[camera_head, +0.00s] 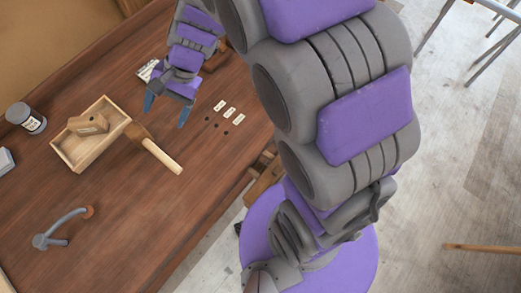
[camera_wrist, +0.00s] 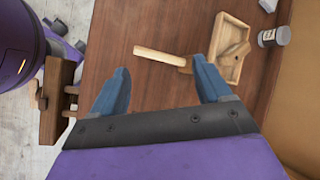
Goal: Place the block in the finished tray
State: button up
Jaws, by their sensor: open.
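A light wooden tray (camera_head: 101,150) lies on the bench at the left in the head view. A wooden block (camera_head: 90,123) with a dark mark is in it, toward its far side, seeming tilted against the wall. I cannot read a label naming the tray. The tray (camera_wrist: 223,28) and block (camera_wrist: 238,50) also show at upper right in the wrist view. My gripper (camera_head: 166,112) is open and empty, to the right of the tray in the head view. In the wrist view its blue fingers (camera_wrist: 160,72) are spread with nothing between them.
A mallet (camera_head: 162,156) lies close to the tray's right side. A bent grey handle-like object (camera_head: 62,228) lies nearer. Small labels (camera_head: 227,112) and dark holes are at the right. A wooden vise-like part (camera_wrist: 57,98) is at the bench edge.

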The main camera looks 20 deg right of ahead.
jog(key=s+d+r+n+h, duration=0.2)
jog(key=s+d+n+h, duration=0.4)
jog(key=s+d, duration=1.4)
jog(key=s, duration=0.2)
jog(key=shift+s+r+n+h, duration=0.15)
jog(key=shift+s+n+h, duration=0.15)
jog(key=shift+h, duration=0.1)
